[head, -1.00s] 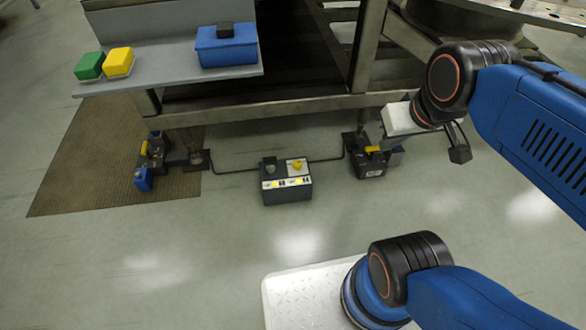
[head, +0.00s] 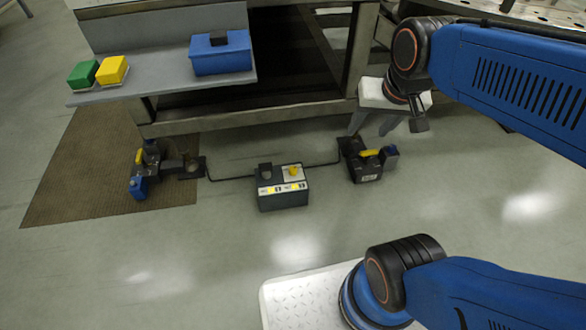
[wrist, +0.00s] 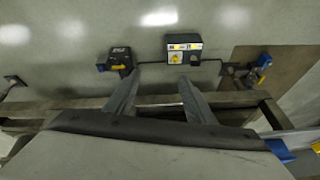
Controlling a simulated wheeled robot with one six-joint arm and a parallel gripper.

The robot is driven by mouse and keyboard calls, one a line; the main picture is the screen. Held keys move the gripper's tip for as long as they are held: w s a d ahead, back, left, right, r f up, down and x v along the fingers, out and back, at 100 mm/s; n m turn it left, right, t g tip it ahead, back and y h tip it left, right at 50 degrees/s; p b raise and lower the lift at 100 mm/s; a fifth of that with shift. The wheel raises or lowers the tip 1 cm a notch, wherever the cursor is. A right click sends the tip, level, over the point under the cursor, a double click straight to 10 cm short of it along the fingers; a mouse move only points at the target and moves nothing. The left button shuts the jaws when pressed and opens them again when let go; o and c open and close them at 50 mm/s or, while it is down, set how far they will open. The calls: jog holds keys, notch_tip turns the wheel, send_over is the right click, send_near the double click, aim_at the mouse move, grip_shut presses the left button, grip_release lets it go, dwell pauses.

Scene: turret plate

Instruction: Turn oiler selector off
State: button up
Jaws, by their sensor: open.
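A dark control box (head: 283,198) with a light top stands on the floor below the bench. It carries a dark knob (head: 265,171) and a yellow knob (head: 293,171), with yellow labels on its front. I cannot read which knob is the oiler selector. The box also shows upside down in the wrist view (wrist: 183,47), with its yellow knob (wrist: 176,58). My gripper (head: 372,128) is open and empty, pointing down above and behind the right black unit. In the wrist view, its fingers (wrist: 160,84) are apart and clear of the box.
A black unit with a yellow handle (head: 369,153) sits right of the box. The bench frame (head: 250,117) is close behind my gripper. Floor in front is clear.

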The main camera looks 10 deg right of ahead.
jog(key=w+a+f+m+g, duration=0.1)
jog(key=w+f+m, duration=0.15)
jog(key=w, duration=0.45)
jog(key=w+a+f+m, duration=0.1)
jog(key=w+f+m, duration=0.15)
jog(key=w, duration=0.45)
jog(key=m+g, duration=0.3)
jog(key=m, duration=1.1)
send_over(293, 168)
notch_tip(293, 168, down, 34)
notch_tip(293, 168, down, 18)
jog(key=shift+s+f, duration=0.1)
jog(key=shift+f, duration=0.05)
jog(key=c, duration=1.1)
